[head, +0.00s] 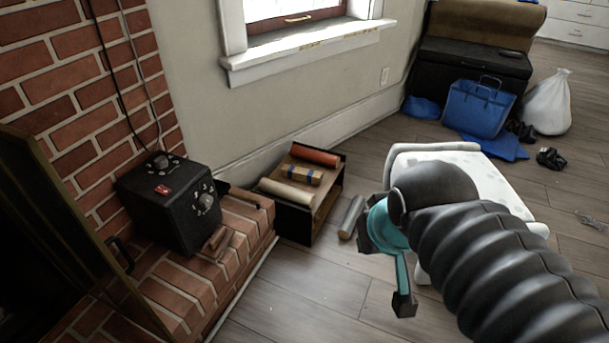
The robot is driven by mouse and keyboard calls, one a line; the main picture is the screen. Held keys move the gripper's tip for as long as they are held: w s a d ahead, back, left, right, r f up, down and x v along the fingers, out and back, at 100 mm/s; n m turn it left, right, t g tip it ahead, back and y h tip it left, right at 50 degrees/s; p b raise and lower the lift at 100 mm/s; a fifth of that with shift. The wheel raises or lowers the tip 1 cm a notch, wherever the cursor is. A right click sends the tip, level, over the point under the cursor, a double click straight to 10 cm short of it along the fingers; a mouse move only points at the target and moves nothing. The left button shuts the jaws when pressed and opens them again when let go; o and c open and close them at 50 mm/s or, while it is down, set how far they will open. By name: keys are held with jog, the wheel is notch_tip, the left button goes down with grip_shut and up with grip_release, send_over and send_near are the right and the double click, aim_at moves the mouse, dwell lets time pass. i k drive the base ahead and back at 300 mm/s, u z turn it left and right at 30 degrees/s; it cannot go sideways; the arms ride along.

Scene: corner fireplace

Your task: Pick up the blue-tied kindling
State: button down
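The blue-tied kindling (301,175) is a small tan bundle with a dark blue band around it. It lies on top of a low wooden box (324,207) with dark sides, between an orange-red roll (315,155) behind and a cream roll (286,193) in front. My gripper (384,272), teal with dark fingertips, is to the right of the box and in front of it in the picture, apart from the kindling. Its fingers are spread and nothing shows between them. My arm hides part of the floor on the right.
A grey roll (351,217) lies on the floor beside the box. A brick hearth (235,235) with a black metal box (170,207) is on the left. A white padded seat (480,172) stands behind my arm. Bare floor (300,295) lies in front.

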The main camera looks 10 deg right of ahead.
aim_at(310, 176)
jog(key=z, duration=0.3)
jog(key=i, duration=1.05)
jog(key=z, duration=0.7)
